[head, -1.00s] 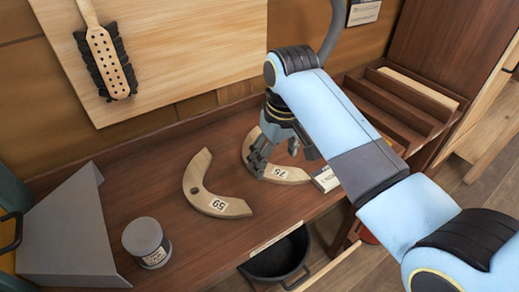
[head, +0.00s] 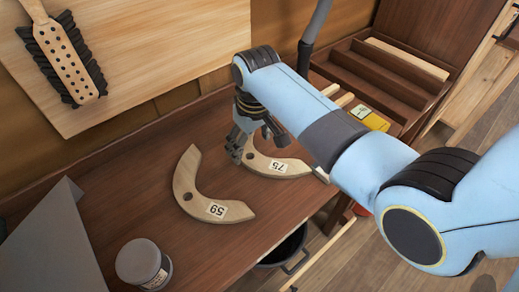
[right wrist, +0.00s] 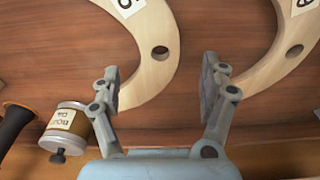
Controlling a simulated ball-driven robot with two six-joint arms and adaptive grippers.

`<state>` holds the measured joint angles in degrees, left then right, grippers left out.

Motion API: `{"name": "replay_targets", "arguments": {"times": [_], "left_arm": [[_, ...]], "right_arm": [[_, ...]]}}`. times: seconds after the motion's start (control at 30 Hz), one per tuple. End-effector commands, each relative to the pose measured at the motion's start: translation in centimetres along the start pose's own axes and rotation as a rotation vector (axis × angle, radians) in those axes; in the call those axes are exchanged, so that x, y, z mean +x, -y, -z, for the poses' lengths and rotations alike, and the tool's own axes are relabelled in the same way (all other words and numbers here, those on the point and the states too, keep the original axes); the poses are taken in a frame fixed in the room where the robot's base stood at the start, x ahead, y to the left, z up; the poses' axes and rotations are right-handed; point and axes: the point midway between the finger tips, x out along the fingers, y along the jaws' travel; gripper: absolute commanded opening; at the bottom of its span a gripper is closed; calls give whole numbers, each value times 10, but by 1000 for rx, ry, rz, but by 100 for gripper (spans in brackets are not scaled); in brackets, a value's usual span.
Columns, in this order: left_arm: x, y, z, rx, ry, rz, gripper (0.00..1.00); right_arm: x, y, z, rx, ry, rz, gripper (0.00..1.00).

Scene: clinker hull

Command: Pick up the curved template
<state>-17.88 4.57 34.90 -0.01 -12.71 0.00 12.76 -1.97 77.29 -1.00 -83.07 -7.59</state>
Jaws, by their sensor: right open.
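Two pale wooden curved templates lie flat on the brown bench. One is marked 59 (head: 186,176), with a dark hole; the other is marked 75 (head: 296,168) and is partly hidden by my right gripper (head: 259,145). The left finger overlaps the left template's edge. My left gripper is out of view.
A grey tin (head: 138,262) and a grey angled sheet (head: 48,245) stand at the left. A perforated brush (head: 68,60) is on the pale board behind. A wooden compartment tray (head: 385,80) is at the right. A dark bucket (head: 285,246) is below the bench's front edge.

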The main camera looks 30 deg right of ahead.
Motion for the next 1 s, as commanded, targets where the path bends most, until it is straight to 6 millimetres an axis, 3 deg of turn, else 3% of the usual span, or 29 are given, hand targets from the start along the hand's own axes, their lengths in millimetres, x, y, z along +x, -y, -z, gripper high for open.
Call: {"name": "replay_targets", "arguments": {"times": [0.23,0.53,1.0], "left_arm": [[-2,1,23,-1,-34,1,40],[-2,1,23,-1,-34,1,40],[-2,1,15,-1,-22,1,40]], "right_arm": [[37,-3,-4,0,4,0,78],[42,-3,-3,0,1,0,78],[42,-3,-4,0,2,-1,17]]}}
